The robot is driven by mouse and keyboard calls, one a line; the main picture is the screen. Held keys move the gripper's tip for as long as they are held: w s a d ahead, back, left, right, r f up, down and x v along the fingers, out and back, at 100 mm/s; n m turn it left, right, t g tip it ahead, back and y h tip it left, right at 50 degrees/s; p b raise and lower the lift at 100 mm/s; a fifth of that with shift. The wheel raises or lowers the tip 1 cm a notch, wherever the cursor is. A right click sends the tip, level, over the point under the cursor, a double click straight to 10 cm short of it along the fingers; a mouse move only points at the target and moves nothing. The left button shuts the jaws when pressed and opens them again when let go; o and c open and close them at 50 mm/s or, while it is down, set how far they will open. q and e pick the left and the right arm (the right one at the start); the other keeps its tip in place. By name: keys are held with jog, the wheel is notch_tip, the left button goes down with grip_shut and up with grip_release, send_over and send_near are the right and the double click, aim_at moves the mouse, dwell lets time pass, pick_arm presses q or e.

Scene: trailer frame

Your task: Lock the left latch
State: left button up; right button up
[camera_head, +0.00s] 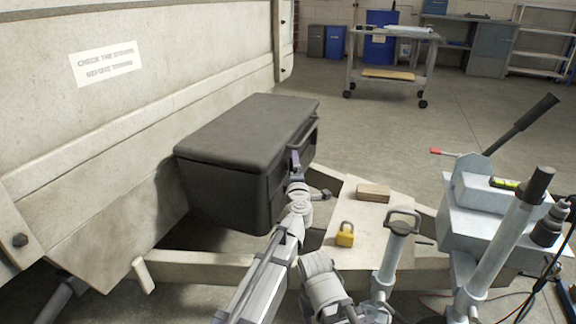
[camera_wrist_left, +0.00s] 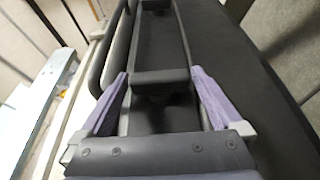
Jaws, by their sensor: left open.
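A black lidded box (camera_head: 245,130) sits on the trailer frame, with its lid down. My left gripper (camera_head: 296,163) is at the box's front face, just under the lid edge. In the left wrist view my left gripper (camera_wrist_left: 158,76) is open, with its purple fingers on either side of a dark crossbar (camera_wrist_left: 160,78) of a raised black frame on the box front. This frame seems to be the left latch, but I cannot tell whether it is locked. In the head view my arm hides the latch area. My right gripper is not in view.
A black handle (camera_wrist_left: 103,50) runs beside the latch frame in the left wrist view. A yellow padlock (camera_head: 345,234) and a wooden block (camera_head: 373,192) lie on the board (camera_head: 365,215) right of the box. A grey jack (camera_head: 398,245) stands beyond my arm. The trailer wall (camera_head: 130,110) is close behind the box.

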pick_arm(q)
jog(key=shift+w, duration=0.55)
jog(key=shift+r, duration=0.1)
jog(key=c, duration=1.1)
